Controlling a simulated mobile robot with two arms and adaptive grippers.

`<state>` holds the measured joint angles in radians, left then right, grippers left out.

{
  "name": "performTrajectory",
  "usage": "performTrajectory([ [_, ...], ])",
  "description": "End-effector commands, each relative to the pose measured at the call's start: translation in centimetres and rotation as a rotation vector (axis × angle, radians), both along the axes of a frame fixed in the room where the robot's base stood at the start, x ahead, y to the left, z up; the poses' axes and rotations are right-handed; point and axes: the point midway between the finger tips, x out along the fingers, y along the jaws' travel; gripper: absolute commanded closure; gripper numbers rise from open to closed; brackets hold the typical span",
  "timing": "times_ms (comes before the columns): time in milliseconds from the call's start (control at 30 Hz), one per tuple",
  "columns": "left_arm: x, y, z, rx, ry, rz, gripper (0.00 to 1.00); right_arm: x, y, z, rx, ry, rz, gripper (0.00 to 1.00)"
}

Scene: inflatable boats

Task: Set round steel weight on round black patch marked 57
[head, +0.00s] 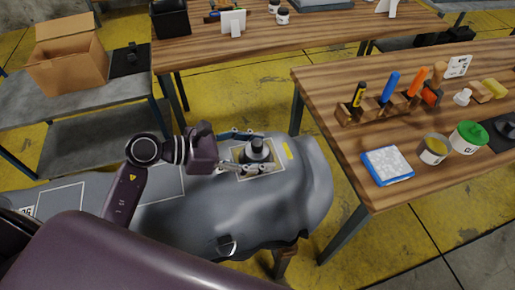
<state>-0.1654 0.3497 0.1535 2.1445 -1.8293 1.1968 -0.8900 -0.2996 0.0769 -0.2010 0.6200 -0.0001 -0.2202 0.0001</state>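A round steel weight (257,152) with a dark knob on top stands upright on a pale rectangular area (271,172) of the grey inflatable boat (300,194). My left gripper (250,168) reaches in from the left, its fingers low at the near left side of the weight. I cannot tell whether they touch it or how far apart they are. No round black patch or number 57 can be made out; the surface under the weight is mostly hidden. My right gripper is out of view.
Another dark round weight (508,129) sits on a black mat at the right table's edge. That table (340,92) also holds a tool rack, a blue-edged sponge block (387,166), an open can (433,149) and a green-lidded tub (468,137). A cardboard box (68,60) stands on the left bench.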

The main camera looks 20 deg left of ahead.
Motion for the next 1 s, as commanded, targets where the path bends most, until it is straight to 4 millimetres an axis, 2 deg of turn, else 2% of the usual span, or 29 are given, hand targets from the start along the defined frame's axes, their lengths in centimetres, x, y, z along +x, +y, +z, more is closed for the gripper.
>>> performTrajectory([
  [33, -0.2, 0.4, -1.3, 0.015, 0.028, 0.005, 0.40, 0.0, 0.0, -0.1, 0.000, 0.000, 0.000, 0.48],
  [200, -0.2, 0.5, -1.3, 0.015, 0.028, 0.006, 0.40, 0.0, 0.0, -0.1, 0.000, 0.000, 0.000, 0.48],
  [333, -0.2, 0.5, -0.8, 0.015, 0.028, 0.007, 0.40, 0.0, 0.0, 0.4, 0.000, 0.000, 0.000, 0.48],
  [467, -0.1, 0.5, 0.6, 0.012, 0.026, 0.008, 0.40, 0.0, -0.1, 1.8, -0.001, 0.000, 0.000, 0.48],
  [533, -0.9, 1.9, 0.3, 0.022, 0.025, 0.010, 0.40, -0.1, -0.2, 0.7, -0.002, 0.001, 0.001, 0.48],
  [800, -4.1, 6.6, 3.2, 0.016, 0.018, 0.008, 0.40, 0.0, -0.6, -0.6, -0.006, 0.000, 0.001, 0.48],
  [1000, -5.6, 8.7, 4.6, 0.011, 0.013, 0.007, 0.40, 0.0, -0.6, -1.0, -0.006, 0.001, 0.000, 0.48],
])
